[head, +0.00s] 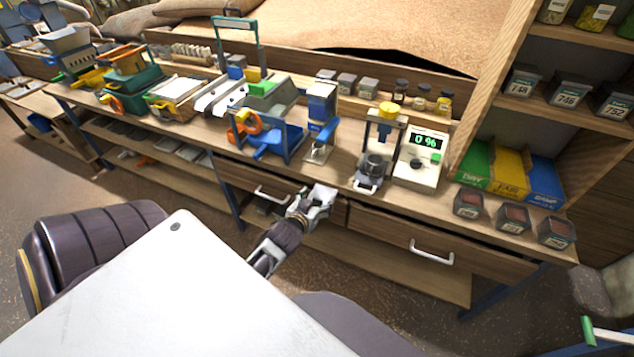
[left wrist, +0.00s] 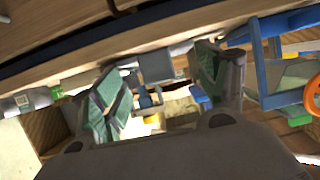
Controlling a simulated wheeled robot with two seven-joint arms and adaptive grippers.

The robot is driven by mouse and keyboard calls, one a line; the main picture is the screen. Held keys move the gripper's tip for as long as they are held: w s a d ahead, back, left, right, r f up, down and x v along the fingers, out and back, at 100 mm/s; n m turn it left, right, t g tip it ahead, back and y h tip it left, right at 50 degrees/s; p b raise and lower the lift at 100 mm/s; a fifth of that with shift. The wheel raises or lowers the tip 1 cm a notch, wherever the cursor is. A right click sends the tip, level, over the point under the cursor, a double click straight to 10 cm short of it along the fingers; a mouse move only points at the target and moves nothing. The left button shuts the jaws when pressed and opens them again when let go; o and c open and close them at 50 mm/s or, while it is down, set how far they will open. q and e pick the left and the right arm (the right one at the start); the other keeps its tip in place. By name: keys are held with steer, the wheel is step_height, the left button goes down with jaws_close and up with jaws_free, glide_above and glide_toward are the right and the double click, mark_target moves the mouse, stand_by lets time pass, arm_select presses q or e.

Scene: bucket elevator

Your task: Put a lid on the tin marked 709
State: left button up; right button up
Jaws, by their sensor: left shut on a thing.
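Three square tins with reddish-brown contents stand at the bench's right front: a left one (head: 468,204), a middle one (head: 513,218) and a right one (head: 556,232). Their labels are too small to read, so I cannot tell which is 709. My left gripper (head: 320,197) is at the bench's front edge, beside the left drawer (head: 240,180). In the left wrist view its two fingers (left wrist: 160,90) stand apart, with a grey flat piece (left wrist: 155,68) between them; I cannot tell if it is a lid.
Tins marked 748 (head: 521,80), 746 (head: 567,92) and 752 (head: 614,100) stand on the right shelf. The right drawer (head: 400,240) has a white handle. Machines fill the bench's left.

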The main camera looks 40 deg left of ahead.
steer(key=shift+a, duration=0.85)
